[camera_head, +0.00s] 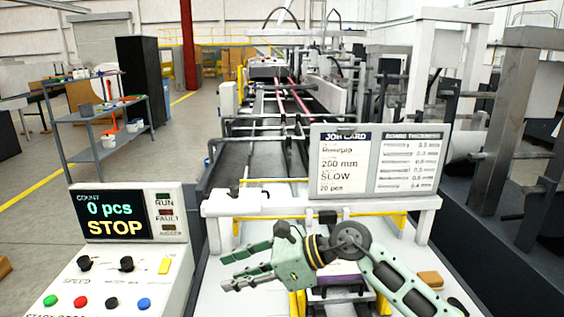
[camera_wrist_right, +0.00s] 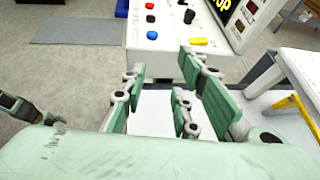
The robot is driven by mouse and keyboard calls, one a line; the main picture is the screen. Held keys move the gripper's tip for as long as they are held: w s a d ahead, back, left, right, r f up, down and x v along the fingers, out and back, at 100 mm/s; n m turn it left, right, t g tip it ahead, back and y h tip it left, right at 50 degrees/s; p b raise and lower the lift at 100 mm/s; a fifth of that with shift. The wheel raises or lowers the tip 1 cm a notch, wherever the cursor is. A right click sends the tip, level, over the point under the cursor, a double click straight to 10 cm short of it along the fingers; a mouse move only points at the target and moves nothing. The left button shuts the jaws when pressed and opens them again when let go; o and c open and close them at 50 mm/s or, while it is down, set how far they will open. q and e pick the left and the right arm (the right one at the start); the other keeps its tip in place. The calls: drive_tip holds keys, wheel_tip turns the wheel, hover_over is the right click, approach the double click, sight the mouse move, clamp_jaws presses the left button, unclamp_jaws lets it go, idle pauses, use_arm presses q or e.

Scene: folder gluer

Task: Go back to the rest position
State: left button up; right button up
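My right gripper (camera_head: 228,271) is at the bottom middle of the head view, its arm coming in from the lower right and its fingers pointing left. It is above the white table (camera_head: 215,300) at the machine's near end. In the right wrist view its fingers (camera_wrist_right: 165,85) stand apart, with nothing between them. My left gripper does not show in the head view. A small green jointed part (camera_wrist_right: 22,108) at the left edge of the right wrist view may belong to it, but I cannot tell its state.
A control panel (camera_head: 122,262) with a screen (camera_head: 116,215) reading "0 pcs" and "STOP" stands left of the right gripper. A job card board (camera_head: 380,160) stands behind it on a white crossbar (camera_head: 320,203). An orange-brown block (camera_head: 430,279) lies beside my right arm. Open floor (camera_head: 35,215) lies farther left.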

wheel_tip(320, 180, up, 10)
drive_tip(key=s+r+m+t+y, duration=0.1)
drive_tip(key=s+m+t+y, duration=0.1)
drive_tip(key=m+t+y, duration=0.8)
drive_tip(key=w+d+f+m+t+h, duration=0.1)
drive_tip(key=w+d+m+t+h, duration=0.2)
drive_tip(key=d+m+t+h, duration=0.95)
drive_tip(key=s+d+f+m+g+h, duration=0.2)
drive_tip(key=d+f+m+g+h, duration=0.3)
drive_tip(key=f+m, duration=0.55)
drive_tip(key=s+d+f+m+g+h, duration=0.25)
drive_tip(key=d+f+m+h, duration=0.35)
drive_tip(key=d+f+m, duration=0.4)
drive_tip(key=s+f+m+g, duration=0.4)
drive_tip(key=s+f+g, duration=0.4)
drive_tip(key=s, duration=0.5)
drive_tip(key=s+f+m+g, duration=0.45)
drive_tip(key=s+f, duration=0.55)
drive_tip(key=s, duration=0.3)
wheel_tip(320, 180, down, 25)
drive_tip(key=s+g, duration=0.2)
drive_tip(key=s+d+f, duration=0.2)
drive_tip(key=s+f, duration=0.6)
drive_tip(key=s+d+f+g, duration=0.1)
drive_tip(key=s+d+f, duration=0.1)
drive_tip(key=s+f, duration=0.6)
drive_tip(key=shift+s+n+y, duration=0.35)
drive_tip(key=shift+s+n, duration=0.1)
